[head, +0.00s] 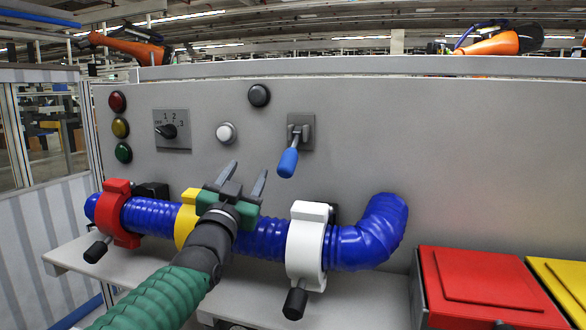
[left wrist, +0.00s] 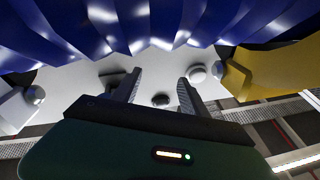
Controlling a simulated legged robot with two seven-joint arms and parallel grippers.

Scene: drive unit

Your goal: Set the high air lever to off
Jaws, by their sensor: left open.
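My right gripper is not in view.
A blue ribbed hose (head: 155,216) runs below, with red (head: 118,205), yellow (head: 186,217) and white (head: 306,245) clamps. The panel has a rotary switch (head: 171,131), a white button (head: 226,133) and a black button (head: 259,95). A red-lidded box (head: 485,278) stands lower right.

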